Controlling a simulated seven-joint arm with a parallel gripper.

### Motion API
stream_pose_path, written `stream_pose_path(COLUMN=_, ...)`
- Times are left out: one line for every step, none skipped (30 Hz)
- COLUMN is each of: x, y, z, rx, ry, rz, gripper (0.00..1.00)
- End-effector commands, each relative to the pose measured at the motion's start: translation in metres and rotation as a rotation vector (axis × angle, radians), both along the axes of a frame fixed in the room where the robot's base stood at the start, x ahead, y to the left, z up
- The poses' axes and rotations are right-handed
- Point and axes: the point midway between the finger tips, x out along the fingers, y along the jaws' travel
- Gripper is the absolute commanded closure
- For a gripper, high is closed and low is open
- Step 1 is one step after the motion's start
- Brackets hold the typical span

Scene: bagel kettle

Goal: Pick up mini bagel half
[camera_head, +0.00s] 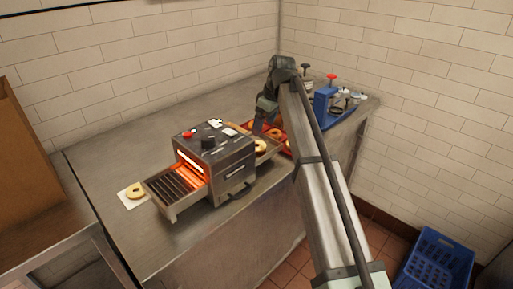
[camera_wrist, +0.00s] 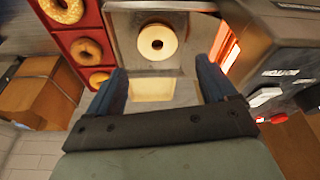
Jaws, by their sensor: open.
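A pale mini bagel half (camera_head: 260,146) lies on the metal tray (camera_wrist: 126,22) at the right end of the toaster; it also shows in the wrist view (camera_wrist: 157,42). My gripper (camera_wrist: 163,85) is open and empty, with its two blue fingers apart. In the wrist view the bagel half lies beyond the fingertips, roughly centred between them and not touched. In the head view my gripper (camera_head: 261,128) is beside the tray, partly hidden by my arm. Another bagel half (camera_head: 136,190) lies on a white paper at the toaster's left.
The toaster (camera_head: 214,160) glows orange inside, with an empty wire rack (camera_head: 172,190) on its left. A red tray (camera_wrist: 76,24) with several bagels is close beside the metal tray. A blue caddy (camera_head: 324,104) stands at the right. The counter's left part is clear.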

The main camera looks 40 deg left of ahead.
Motion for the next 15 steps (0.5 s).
stream_pose_path(x=-0.001, y=0.002, z=-0.011, rx=-0.001, ry=0.001, rz=0.000, gripper=0.15)
stream_pose_path(x=-0.001, y=0.004, z=-0.016, rx=-0.001, ry=0.001, rz=0.000, gripper=0.15)
stream_pose_path(x=-0.002, y=0.006, z=-0.022, rx=-0.001, ry=0.001, rz=0.000, gripper=0.15)
stream_pose_path(x=-0.002, y=0.007, z=-0.026, rx=-0.001, ry=0.001, rz=0.000, gripper=0.15)
stream_pose_path(x=-0.002, y=0.008, z=-0.030, rx=-0.001, ry=0.001, rz=0.000, gripper=0.15)
stream_pose_path(x=-0.002, y=0.009, z=-0.035, rx=-0.001, ry=0.000, rz=0.000, gripper=0.15)
stream_pose_path(x=-0.002, y=0.010, z=-0.037, rx=-0.001, ry=0.000, rz=0.000, gripper=0.15)
stream_pose_path(x=-0.002, y=0.011, z=-0.039, rx=0.000, ry=0.000, rz=0.000, gripper=0.15)
stream_pose_path(x=-0.002, y=0.011, z=-0.041, rx=0.000, ry=0.000, rz=-0.001, gripper=0.15)
stream_pose_path(x=-0.002, y=0.012, z=-0.042, rx=0.000, ry=0.000, rz=-0.001, gripper=0.15)
stream_pose_path(x=-0.002, y=0.012, z=-0.043, rx=0.000, ry=0.000, rz=-0.001, gripper=0.15)
stream_pose_path(x=-0.002, y=0.012, z=-0.044, rx=0.000, ry=0.000, rz=-0.001, gripper=0.15)
stream_pose_path(x=-0.002, y=0.013, z=-0.045, rx=0.000, ry=0.000, rz=-0.001, gripper=0.15)
stream_pose_path(x=-0.002, y=0.014, z=-0.047, rx=0.000, ry=0.000, rz=-0.001, gripper=0.15)
stream_pose_path(x=-0.002, y=0.015, z=-0.050, rx=-0.001, ry=0.000, rz=-0.001, gripper=0.15)
